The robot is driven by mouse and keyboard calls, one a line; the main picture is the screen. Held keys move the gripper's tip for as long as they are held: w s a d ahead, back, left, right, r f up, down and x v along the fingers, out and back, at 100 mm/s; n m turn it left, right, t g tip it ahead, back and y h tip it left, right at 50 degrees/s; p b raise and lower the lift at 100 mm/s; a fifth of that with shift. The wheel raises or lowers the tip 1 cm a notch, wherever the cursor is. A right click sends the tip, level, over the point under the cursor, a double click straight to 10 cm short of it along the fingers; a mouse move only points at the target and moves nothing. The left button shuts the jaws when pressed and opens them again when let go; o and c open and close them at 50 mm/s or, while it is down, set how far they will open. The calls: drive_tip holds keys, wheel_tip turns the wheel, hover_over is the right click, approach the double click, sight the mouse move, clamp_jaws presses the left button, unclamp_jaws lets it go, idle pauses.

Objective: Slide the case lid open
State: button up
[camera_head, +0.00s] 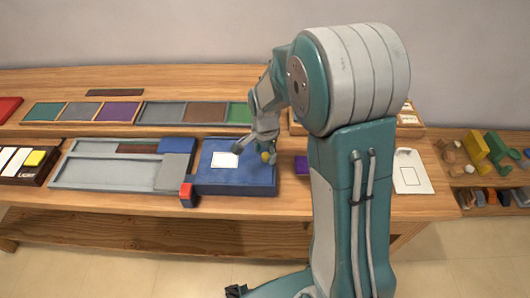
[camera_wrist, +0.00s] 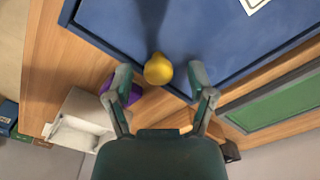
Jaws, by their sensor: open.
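The case is a flat blue box (camera_head: 240,181) on the table, left of my arm in the head view. Its blue top (camera_wrist: 180,25) fills much of the upper wrist view. A round yellow knob (camera_head: 265,157) shows near the lid's right side; in the wrist view the yellow knob (camera_wrist: 158,69) stands near the lid's edge. My gripper (camera_head: 253,151) is over the right part of the case. In the wrist view its open fingers (camera_wrist: 160,74) are on either side of the knob, with visible gaps. I cannot tell their height against the knob.
A white card (camera_head: 224,160) lies on the lid. A grey tray (camera_head: 105,173) and a red-and-blue block (camera_head: 187,195) are to the left. A purple block (camera_head: 301,165) is just right of the case. Colored panels (camera_head: 118,111) line the back. The table's front edge is close.

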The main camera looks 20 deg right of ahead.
sight(202, 159)
clamp_jaws()
drive_tip(key=w+a, duration=0.2)
drive_tip(key=a, duration=0.4)
drive_tip(key=w+a, duration=0.2)
drive_tip(key=a, duration=0.4)
drive_tip(key=w+a, duration=0.1)
drive_tip(key=a, duration=0.5)
drive_tip(key=shift+w+f, duration=0.1)
drive_tip(key=shift+w, duration=0.3)
unclamp_jaws()
wheel_tip(202, 159, up, 12)
drive_tip(key=shift+w, duration=0.1)
